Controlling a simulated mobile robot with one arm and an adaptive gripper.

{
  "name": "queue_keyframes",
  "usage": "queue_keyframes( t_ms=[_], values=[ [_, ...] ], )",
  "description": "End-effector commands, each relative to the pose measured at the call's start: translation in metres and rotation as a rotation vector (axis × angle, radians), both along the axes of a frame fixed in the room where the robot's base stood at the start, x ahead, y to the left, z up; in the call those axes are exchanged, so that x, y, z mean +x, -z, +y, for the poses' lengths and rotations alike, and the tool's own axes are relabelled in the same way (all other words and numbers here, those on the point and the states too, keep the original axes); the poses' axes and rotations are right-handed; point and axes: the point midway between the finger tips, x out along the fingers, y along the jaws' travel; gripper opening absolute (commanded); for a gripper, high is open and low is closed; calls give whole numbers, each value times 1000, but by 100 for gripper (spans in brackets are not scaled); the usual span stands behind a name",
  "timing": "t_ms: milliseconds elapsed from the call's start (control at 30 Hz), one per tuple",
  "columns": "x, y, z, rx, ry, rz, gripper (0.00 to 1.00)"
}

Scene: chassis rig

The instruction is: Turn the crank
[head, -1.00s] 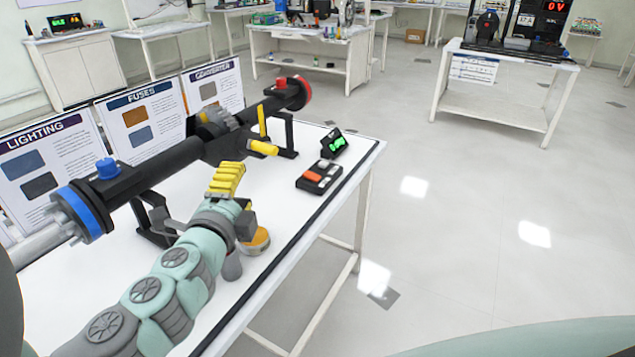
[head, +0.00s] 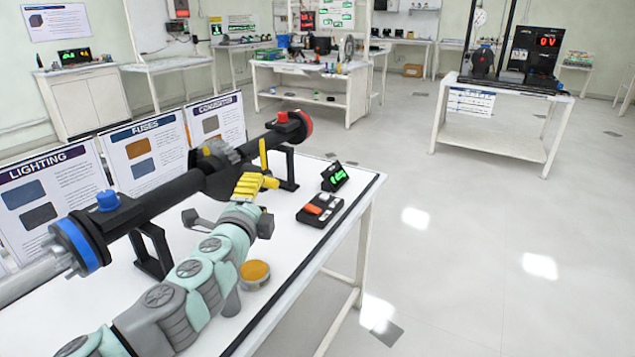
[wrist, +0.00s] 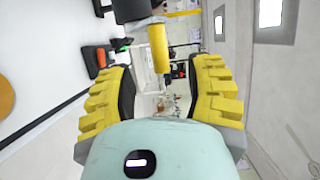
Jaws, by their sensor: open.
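The axle rig (head: 160,199) is a black tube on black stands, with a blue ring at its near end and a red ring at its far end. The crank has a yellow arm (head: 263,154) and a yellow cylindrical handle (head: 270,182). My gripper (head: 250,185) has yellow ribbed fingers and is beside the handle, partly overlapping it in the head view. In the wrist view my gripper (wrist: 162,78) is open, and the handle (wrist: 159,52) shows between the two fingertips. I cannot tell whether a finger touches it.
A black control box with an orange button (head: 320,210) and a green-lit display (head: 335,176) stand on the white table (head: 290,240) to the right. A round orange-topped item (head: 255,273) sits beside my arm. Panels, including the Lighting board (head: 50,200), stand behind the rig.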

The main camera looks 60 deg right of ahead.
Motion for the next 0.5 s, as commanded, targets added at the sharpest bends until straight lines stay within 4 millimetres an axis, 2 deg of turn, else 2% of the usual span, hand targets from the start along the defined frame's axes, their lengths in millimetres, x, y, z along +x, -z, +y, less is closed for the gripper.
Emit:
queue_keyframes(
  t_ms=[500],
  values=[
    [21, 0, -47, -1, 4, 0, 52]
  ],
)
